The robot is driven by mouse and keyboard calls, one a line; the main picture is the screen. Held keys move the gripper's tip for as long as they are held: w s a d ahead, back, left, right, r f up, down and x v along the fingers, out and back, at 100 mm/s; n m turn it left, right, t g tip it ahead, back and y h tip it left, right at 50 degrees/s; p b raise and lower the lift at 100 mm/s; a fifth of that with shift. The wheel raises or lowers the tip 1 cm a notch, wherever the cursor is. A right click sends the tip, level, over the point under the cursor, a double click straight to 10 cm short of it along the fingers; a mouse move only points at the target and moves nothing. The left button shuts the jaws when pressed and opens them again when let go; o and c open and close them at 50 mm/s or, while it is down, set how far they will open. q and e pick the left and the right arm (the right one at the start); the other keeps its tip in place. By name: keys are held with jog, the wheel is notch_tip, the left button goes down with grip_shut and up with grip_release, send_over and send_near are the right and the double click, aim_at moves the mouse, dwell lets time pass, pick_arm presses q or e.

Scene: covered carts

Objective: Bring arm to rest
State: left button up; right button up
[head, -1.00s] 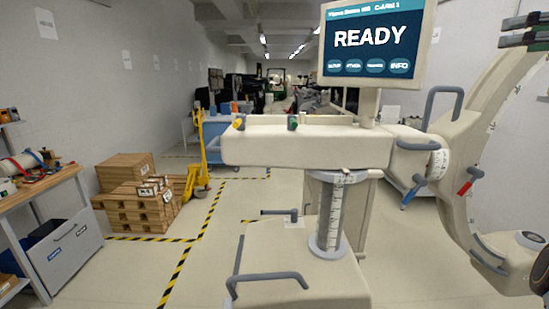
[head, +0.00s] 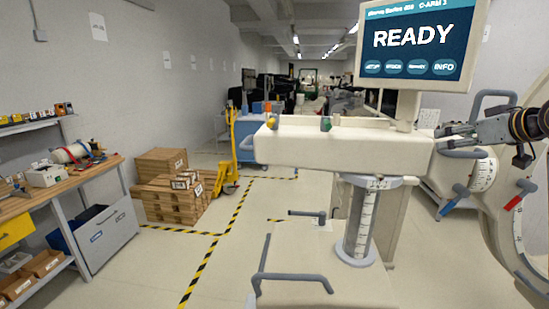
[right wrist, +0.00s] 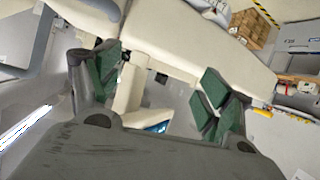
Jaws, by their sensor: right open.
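My right gripper (head: 455,138) is at the right of the head view, at the height of the C-arm machine's beam, pointing left. Its fingers are spread and nothing is between them. In the right wrist view the right gripper (right wrist: 160,85) shows two separate fingers with green pads, with the pale machine beyond them. In the head view its fingertips overlap the grey handle at the beam's right end; I cannot tell whether they touch. My left gripper is not in view.
The pale C-arm machine (head: 340,147) with its READY screen (head: 415,40) fills the middle and right. A workbench (head: 75,185) stands at left. Stacked cartons (head: 172,195) and a yellow pallet jack (head: 230,150) stand behind. Striped tape (head: 210,260) crosses open floor between bench and machine.

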jog(key=s+a+f+g, duration=0.15)
jog(key=a+f, duration=0.35)
jog(key=f, duration=0.7)
jog(key=a+f+n+g, duration=0.15)
jog(key=a+f, duration=0.25)
jog(key=f, duration=0.7)
jog(key=s+a+f+m+g, duration=0.15)
jog(key=a+f, duration=0.35)
jog(key=f, duration=0.7)
jog(key=s+a+f+g, duration=0.2)
jog(key=s+a+f, duration=0.4)
jog(key=s+f, duration=0.45)
jog(key=s+a+f+g, duration=0.3)
jog(key=s+a+f, duration=0.3)
jog(key=s+f, duration=0.45)
notch_tip(320, 180, down, 16)
jog(key=s+f+g, duration=0.1)
jog(key=s+f, duration=0.1)
jog(key=f, duration=0.6)
jog(key=s+f, duration=0.3)
jog(key=f, duration=0.5)
jog(key=s+d+f, duration=0.2)
jog(key=s+f, duration=0.7)
jog(key=s, duration=0.1)
jog(key=s+d+f+n+g, duration=0.1)
jog(key=s+d+f, duration=0.1)
jog(key=s+f, duration=0.8)
jog(key=shift+s+f, duration=0.2)
jog(key=shift+s, duration=0.6)
